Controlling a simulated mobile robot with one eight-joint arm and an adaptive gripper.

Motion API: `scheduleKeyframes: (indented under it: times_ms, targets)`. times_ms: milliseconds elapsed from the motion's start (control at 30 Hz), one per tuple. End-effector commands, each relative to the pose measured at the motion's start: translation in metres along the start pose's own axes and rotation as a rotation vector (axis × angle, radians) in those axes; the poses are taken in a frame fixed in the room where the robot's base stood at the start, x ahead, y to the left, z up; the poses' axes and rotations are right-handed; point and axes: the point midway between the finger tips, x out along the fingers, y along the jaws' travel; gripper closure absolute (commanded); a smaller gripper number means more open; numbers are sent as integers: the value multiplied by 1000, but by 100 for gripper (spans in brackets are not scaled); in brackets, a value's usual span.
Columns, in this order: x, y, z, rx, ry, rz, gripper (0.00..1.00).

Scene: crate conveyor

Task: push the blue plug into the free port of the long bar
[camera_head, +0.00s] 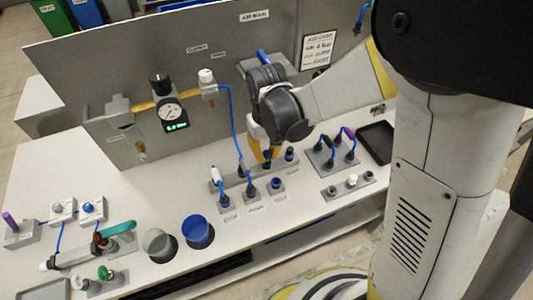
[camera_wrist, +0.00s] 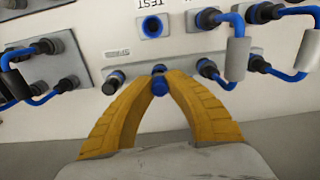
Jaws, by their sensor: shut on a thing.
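My gripper (camera_head: 267,155) has its yellow fingers low over the long grey bar (camera_head: 231,181) on the white bench. In the wrist view my gripper (camera_wrist: 160,84) is shut on the blue plug (camera_wrist: 160,88), whose rounded end shows between the fingertips. The bar (camera_wrist: 185,70) lies right behind the fingertips. A dark fitting with blue (camera_wrist: 113,80) sits on it beside the left finger, and tube fittings sit right of the fingers. The port under the plug is hidden, so I cannot tell how deep the plug sits.
The small TEST block (camera_head: 277,187) with an open blue socket is in front of the bar. Blue tubes rise from the bar's left part. A grey plate with looped tubes (camera_head: 333,152) stands to the right. A blue cup (camera_head: 198,232) is at the front left.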

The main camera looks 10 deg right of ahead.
Motion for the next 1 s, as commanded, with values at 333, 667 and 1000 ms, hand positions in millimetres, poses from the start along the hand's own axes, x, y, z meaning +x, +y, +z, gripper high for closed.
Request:
scheduleKeyframes:
  times_ms: [333,667,1000]
  targets:
    - [8,0,0,0,0,0,100]
    - [9,0,0,0,0,0,100]
    - [14,0,0,0,0,0,100]
